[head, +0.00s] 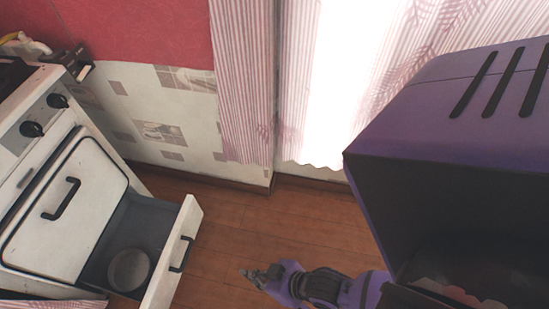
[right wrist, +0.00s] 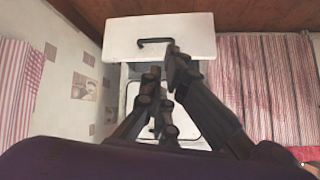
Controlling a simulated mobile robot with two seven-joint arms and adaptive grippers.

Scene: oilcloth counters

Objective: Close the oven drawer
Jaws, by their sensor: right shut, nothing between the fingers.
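The oven drawer (head: 173,255) is pulled out at the bottom of the white oven (head: 62,205) on the left of the head view. It has a white front with a dark handle, a grey inside, and a round grey pan (head: 129,270) in it. My right gripper (head: 247,273) is to the right of the drawer front, apart from it, shut and empty. In the right wrist view the drawer front (right wrist: 160,36) shows beyond the dark fingers (right wrist: 165,90), which hide part of the drawer and oven. My left gripper is not in view.
The oven door with its dark handle (head: 61,199) is shut above the drawer. Striped curtains (head: 243,80) hang at the window behind. The wooden floor (head: 225,230) is clear between the drawer and the wall.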

